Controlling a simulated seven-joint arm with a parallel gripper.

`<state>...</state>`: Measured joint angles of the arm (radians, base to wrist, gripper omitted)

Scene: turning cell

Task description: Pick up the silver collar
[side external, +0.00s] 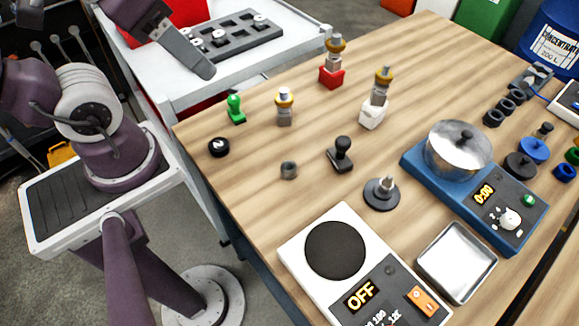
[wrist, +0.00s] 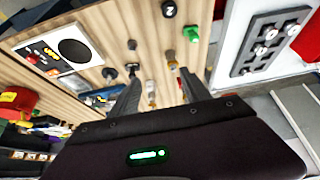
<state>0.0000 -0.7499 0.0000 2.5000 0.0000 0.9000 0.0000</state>
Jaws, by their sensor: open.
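The silver collar (side external: 289,170) is a small grey ring resting on the wooden table, left of the black-handled stamp (side external: 341,155). In the wrist view a small grey piece that looks like the collar (wrist: 131,44) lies beyond my fingertips. My gripper (side external: 204,70) is high at the upper left in the side view, over the white cart and well away from the collar. In the wrist view my gripper (wrist: 160,78) has its two fingers spread apart with nothing held between them. One finger is hard to make out in the side view.
Near the collar are a black disc (side external: 219,147), a green stamp (side external: 236,109), a brass-topped piece (side external: 284,106) and a dark round base with a knob (side external: 381,194). A white hot plate (side external: 335,249) stands in front. Bare table surrounds the collar.

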